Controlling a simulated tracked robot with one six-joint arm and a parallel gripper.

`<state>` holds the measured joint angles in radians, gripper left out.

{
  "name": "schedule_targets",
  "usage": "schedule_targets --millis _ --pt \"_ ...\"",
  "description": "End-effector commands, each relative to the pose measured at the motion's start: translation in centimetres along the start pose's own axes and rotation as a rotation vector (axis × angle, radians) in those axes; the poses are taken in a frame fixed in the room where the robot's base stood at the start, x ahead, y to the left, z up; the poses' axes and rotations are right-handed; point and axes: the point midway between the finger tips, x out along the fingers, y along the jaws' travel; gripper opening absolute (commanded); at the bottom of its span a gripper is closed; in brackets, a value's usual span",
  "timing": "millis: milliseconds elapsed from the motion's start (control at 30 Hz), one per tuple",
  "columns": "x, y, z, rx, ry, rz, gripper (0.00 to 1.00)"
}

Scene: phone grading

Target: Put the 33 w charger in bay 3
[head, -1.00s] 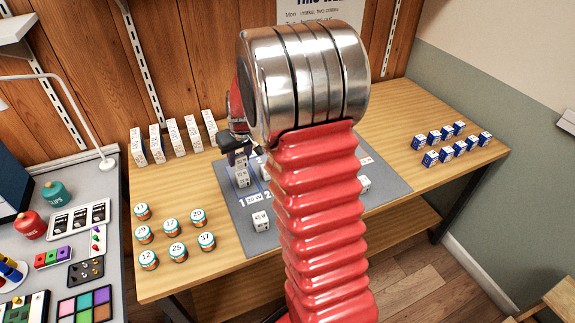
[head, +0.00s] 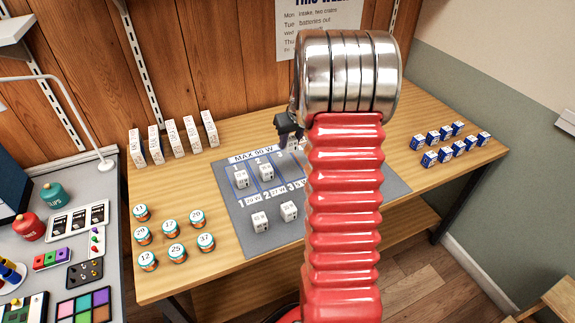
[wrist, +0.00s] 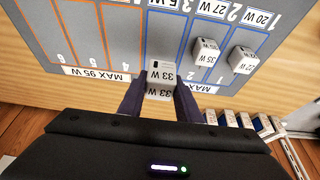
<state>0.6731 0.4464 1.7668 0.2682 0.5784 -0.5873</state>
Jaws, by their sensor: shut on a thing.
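My gripper (head: 287,128) is shut on a white charger, marked 33 W in the wrist view (wrist: 160,74). In the head view part of the charger (head: 292,144) shows below the fingers. White chargers stand in bay 1 (head: 241,178) and bay 2 (head: 267,172). My arm hides the mat's right part in the head view.
Two more white chargers, one left (head: 260,221) and one right (head: 289,211), stand on the mat's front part. Tall white boxes (head: 173,139) stand at the back left. Numbered round tins (head: 171,228) are left of the mat. Small blue boxes (head: 445,143) stand at the right.

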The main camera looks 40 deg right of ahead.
Motion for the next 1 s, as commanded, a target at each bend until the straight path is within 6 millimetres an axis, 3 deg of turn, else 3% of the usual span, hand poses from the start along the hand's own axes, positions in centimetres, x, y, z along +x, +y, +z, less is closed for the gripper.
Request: schedule_targets --millis 400,800,1000 --pt "5.2 -0.1 2.2 0.0 -0.002 -0.001 0.08" --pt "5.8 -0.1 2.4 -0.001 -0.001 -0.001 0.08" --pt "7.7 -0.1 3.3 0.001 -0.003 -0.002 0.08"
